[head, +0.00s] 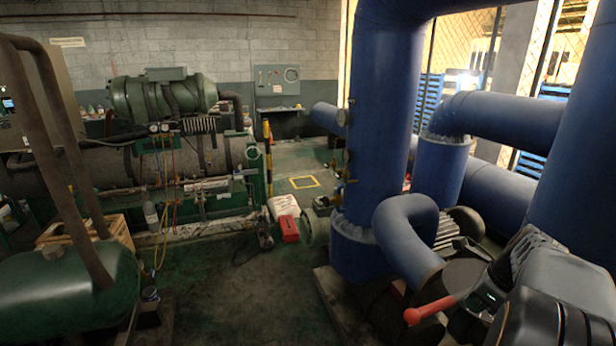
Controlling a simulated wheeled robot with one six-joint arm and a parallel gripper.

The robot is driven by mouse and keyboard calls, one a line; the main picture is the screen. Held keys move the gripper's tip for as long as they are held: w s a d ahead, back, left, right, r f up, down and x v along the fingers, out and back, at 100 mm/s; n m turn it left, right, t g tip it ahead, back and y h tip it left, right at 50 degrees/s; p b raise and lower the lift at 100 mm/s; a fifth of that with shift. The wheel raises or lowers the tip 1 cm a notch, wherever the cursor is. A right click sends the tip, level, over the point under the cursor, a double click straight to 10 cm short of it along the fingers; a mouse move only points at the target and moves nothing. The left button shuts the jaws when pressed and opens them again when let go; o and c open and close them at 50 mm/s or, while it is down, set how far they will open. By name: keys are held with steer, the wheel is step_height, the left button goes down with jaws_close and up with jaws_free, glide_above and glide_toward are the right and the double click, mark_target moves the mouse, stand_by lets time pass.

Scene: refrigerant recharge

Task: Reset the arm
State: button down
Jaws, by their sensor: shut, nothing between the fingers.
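My arm (565,295), grey and black, is folded in the lower right corner of the head view. My gripper (482,304), a dark shape with a small green light, is at the arm's left side. It is shut and empty; its fingertips are hard to make out against the dark machinery behind. A red lever with a round knob (412,316) shows just left of the gripper; I cannot tell whether they touch.
Large blue pipes (380,120) stand close to the arm. A green compressor (165,97) with gauges (159,128) and hoses is at left, with a green tank (65,290) in front. A red box (289,229) sits mid-floor. The front middle floor (250,300) is clear.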

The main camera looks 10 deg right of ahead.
steer(key=s+a+r+n+t+h, duration=0.1)
steer(key=s+a+n, duration=0.2)
steer(key=a+n, duration=2.2)
steer(key=n, duration=0.4)
steer(key=shift+a+r+t+h, duration=0.15)
steer(key=shift+a+t+h, duration=0.15)
steer(key=shift+a+t, duration=0.1)
steer(key=shift+d, duration=0.15)
